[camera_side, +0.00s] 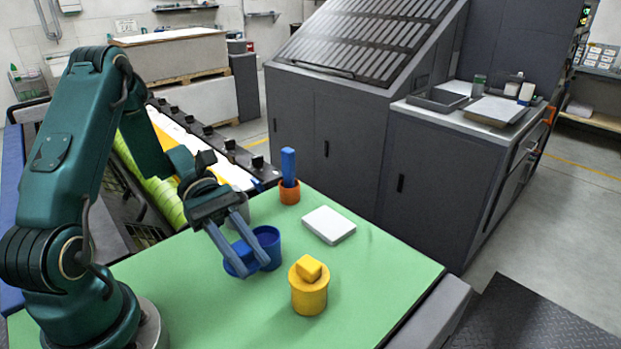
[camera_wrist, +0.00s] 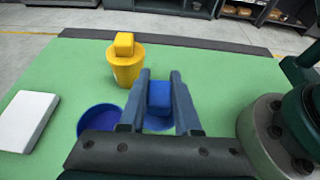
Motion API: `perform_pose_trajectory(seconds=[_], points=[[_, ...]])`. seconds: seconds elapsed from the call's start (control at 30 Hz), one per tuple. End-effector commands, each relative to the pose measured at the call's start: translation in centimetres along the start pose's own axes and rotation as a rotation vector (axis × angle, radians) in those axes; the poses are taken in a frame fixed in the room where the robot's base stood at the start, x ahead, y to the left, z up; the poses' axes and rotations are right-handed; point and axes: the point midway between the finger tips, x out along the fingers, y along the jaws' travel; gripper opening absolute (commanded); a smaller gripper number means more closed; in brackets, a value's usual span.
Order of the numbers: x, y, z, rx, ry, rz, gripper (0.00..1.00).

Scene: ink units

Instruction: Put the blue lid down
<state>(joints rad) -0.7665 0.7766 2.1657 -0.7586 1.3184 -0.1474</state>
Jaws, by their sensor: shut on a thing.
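The blue lid is a flat disc with a block-shaped knob; it shows in the side view (camera_side: 241,250) and in the wrist view (camera_wrist: 159,98). My gripper (camera_side: 255,270) is shut on its knob, with one finger on each side in the wrist view (camera_wrist: 160,76). The lid is low over the green mat, just beside the open blue cup (camera_side: 268,236); I cannot tell whether it touches the mat. The cup is empty-looking and uncovered in the wrist view (camera_wrist: 97,121). The fingers partly hide the lid's disc.
A yellow cup with a yellow lid (camera_side: 309,292) stands in front right of the blue cup. A white box (camera_side: 329,224) lies behind it. An orange cup (camera_side: 289,193) holds an upright blue block (camera_side: 288,165). The green mat (camera_side: 390,270) is clear at right.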

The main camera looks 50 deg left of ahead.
Motion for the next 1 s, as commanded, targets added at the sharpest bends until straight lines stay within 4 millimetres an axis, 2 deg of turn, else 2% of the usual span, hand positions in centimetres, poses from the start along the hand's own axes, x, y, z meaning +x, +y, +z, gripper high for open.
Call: perform_pose_trajectory(seconds=[0.2,0.37,0.47,0.63,0.7,0.8,0.9,1.0], points=[[-0.9,0.0,2.2,0.002,0.001,0.000,0.00],[-1.5,0.6,2.8,-0.016,-0.001,0.037,0.00],[-2.3,3.0,2.5,-0.049,0.000,0.119,0.00],[-3.5,9.8,2.3,-0.116,0.001,0.288,0.00],[-3.5,12.7,2.7,-0.139,0.001,0.343,0.00],[-3.0,15.9,3.7,-0.159,0.001,0.391,0.00],[-2.2,17.6,4.4,-0.164,0.001,0.397,0.00],[-0.9,17.8,4.7,-0.158,0.000,0.373,0.00]])
